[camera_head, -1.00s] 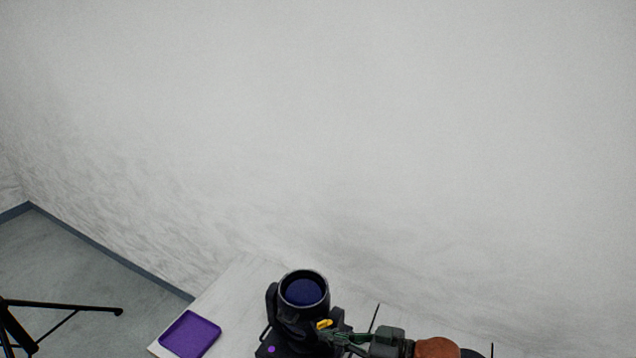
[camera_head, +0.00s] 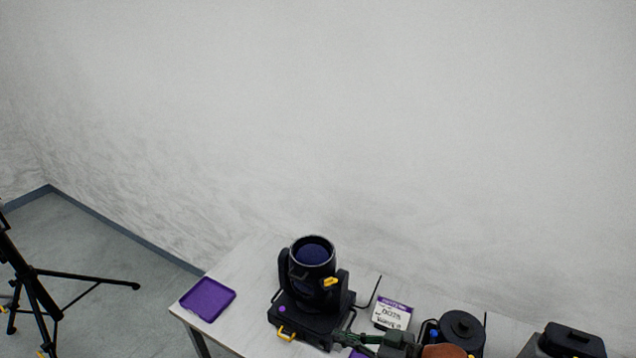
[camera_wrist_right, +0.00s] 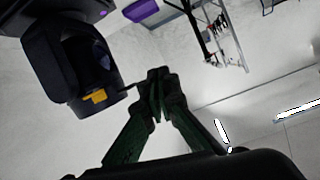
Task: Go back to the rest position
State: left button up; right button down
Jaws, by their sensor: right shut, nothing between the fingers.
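The black moving-head light (camera_head: 312,290) stands upright on the table (camera_head: 240,265), with a dark blue lens on top and yellow latches. My left gripper is not in view.
A purple tray (camera_head: 208,299) lies at the table's left end. A white and purple label card (camera_head: 393,313) and a round black lamp (camera_head: 461,331) are right of the light. A black case (camera_head: 573,340) is at far right. A black tripod (camera_head: 40,290) stands on the floor at left.

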jog(key=s+d+f+m+t+h, duration=0.1)
jog(key=s+d+f+m+h, duration=0.15)
jog(key=d+f, duration=0.5)
jog(key=s+d+f+m+h, duration=0.2)
jog(key=s+d+f+h, duration=0.2)
jog(key=d+f, duration=0.3)
jog(key=s+d+f+m+g+h, duration=0.25)
jog(key=s+d+f, duration=0.35)
jog(key=s+d, duration=0.3)
jog(key=s+d+f+m+g+h, duration=0.2)
jog(key=s+d+f+m+h, duration=0.15)
jog(key=s+d+f, duration=0.55)
jog(key=s+a+f+n+g+b, duration=0.1)
jog(key=s+a+f, duration=0.1)
jog(key=f, duration=1.1)
jog(key=s+a+f, duration=0.2)
jog(key=f, duration=1.2)
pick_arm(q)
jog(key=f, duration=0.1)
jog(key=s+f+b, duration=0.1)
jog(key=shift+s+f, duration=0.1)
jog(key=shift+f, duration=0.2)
pick_arm(e)
jog(key=s+f+g, duration=0.1)
jog(key=s+f, duration=1.8)
jog(key=shift+s+a+f+n+g, duration=0.15)
jog(key=shift+a+f+n+g, duration=0.1)
jog(key=shift+a+n+g, duration=0.15)
